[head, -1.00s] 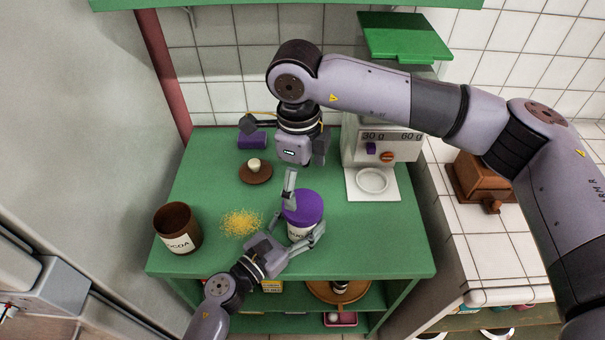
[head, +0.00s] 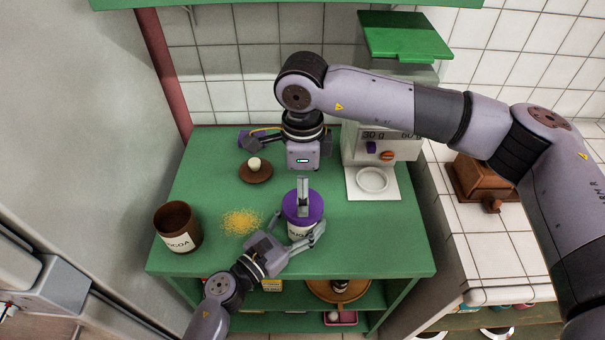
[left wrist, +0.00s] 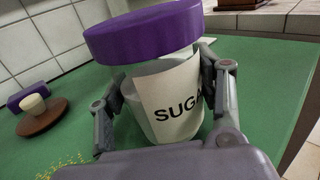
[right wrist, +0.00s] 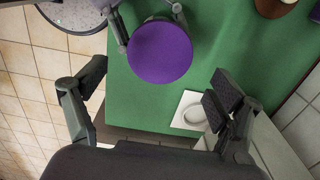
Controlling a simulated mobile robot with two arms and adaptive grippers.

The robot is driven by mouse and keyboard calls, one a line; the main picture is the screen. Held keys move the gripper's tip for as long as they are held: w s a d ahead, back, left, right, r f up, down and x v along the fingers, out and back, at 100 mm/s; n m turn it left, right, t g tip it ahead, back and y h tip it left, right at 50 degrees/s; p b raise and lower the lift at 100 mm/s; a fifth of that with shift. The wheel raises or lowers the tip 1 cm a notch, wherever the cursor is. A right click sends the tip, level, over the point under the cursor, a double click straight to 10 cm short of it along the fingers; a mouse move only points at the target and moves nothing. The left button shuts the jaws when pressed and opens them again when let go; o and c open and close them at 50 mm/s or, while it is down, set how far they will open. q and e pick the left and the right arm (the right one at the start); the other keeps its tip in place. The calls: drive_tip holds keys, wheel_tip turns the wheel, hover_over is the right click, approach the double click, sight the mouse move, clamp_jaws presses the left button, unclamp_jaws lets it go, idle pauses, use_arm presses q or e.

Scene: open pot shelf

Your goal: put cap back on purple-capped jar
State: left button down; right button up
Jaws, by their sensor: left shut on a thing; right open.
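The white SUGAR jar (left wrist: 172,108) stands on the green table. My left gripper (left wrist: 162,95) is shut around its sides, one finger on each side. The round purple cap (left wrist: 143,34) is on top of the jar. In the left wrist view it looks shifted to the left and slightly tilted; I cannot tell whether it is fully seated. The cap shows as a full disc in the right wrist view (right wrist: 160,51). My right gripper (right wrist: 155,97) is open and empty above the cap, its fingers spread wide. In the head view one finger hides part of the cap.
An open brown cocoa jar (head: 177,227) and spilled yellow grains (head: 240,222) are at left. A brown lid (head: 256,175) with a pale knob lies behind. A purple object behind it is mostly hidden. A white scale (head: 372,182) stands at right.

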drive_tip(key=shift+f, duration=2.8)
drive_tip(key=c, duration=1.2)
drive_tip(key=o, duration=1.4)
drive_tip(key=shift+r, duration=0.15)
wheel_tip(320, 180, up, 12)
drive_tip(key=shift+f, duration=0.1)
use_arm(q)
drive_tip(key=shift+c, duration=1.9)
unclamp_jaws()
